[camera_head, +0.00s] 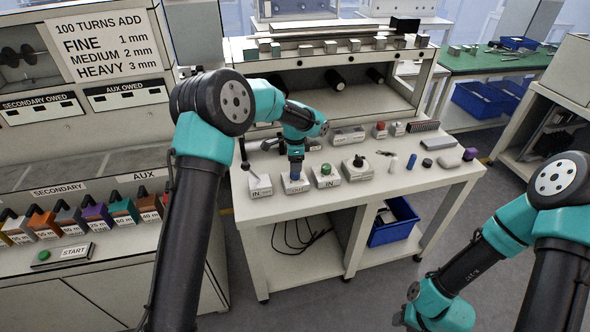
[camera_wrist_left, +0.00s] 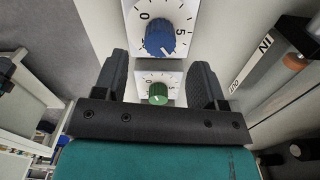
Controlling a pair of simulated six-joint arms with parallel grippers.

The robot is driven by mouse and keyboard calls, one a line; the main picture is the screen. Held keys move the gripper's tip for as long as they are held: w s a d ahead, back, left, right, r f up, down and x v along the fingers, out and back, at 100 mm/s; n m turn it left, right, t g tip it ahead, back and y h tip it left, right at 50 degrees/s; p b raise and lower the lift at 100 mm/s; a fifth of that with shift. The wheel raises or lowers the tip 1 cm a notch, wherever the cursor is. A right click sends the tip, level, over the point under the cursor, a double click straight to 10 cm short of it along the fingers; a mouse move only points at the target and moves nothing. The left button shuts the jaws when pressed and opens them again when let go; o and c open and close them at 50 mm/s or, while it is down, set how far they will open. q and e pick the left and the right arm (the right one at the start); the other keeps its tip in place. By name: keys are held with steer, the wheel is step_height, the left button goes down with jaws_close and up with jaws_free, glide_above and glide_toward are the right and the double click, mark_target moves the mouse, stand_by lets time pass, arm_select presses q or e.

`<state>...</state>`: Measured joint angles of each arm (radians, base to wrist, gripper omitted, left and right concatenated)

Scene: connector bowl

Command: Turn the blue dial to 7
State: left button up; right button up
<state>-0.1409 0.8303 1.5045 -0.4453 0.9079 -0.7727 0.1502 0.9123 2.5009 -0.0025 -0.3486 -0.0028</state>
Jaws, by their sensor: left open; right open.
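The blue dial (camera_wrist_left: 160,37) sits on a white plate with printed numbers; 0 and 5 are readable at its left and right.
A green dial (camera_wrist_left: 158,92) on another white plate shows between my left fingers. In the head view, a box with a green button (camera_head: 326,170) and a box with a black knob (camera_head: 358,161) stand to the right.

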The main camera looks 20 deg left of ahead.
arm_select(q)
step_height(320, 180, up, 12)
stand_by(0.4)
